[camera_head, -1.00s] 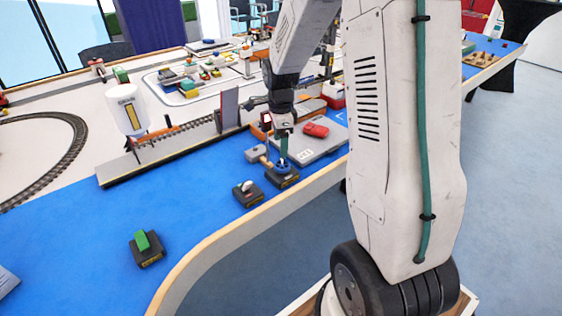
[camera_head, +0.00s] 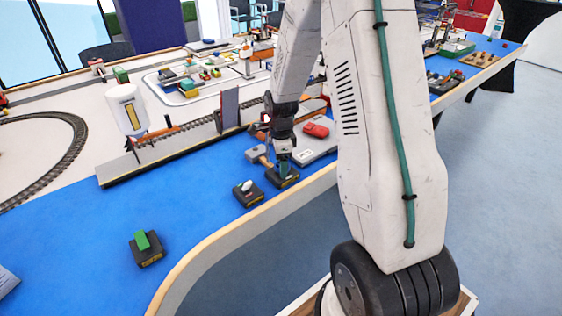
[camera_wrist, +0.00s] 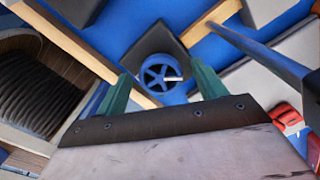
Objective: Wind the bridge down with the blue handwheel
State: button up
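The blue handwheel (camera_wrist: 157,80) shows in the wrist view as a spoked wheel with a pale handle, on a dark square box (camera_head: 291,181). In the head view my gripper hides most of the wheel. My gripper (camera_wrist: 163,88) points at the wheel with its two green fingers spread, one on each side in the picture. I cannot tell whether they touch the rim. In the head view my gripper (camera_head: 284,167) is low over the box. I cannot make out which part is the bridge.
A dark box with a white-topped control (camera_head: 247,190) and one with a green rocker (camera_head: 143,242) stand to the left on the blue tabletop (camera_head: 205,225). A red object (camera_head: 316,129) on a grey plate and a grey-brown mallet-like thing (camera_head: 257,155) are close behind.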

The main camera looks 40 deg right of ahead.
jog(key=c, duration=0.9)
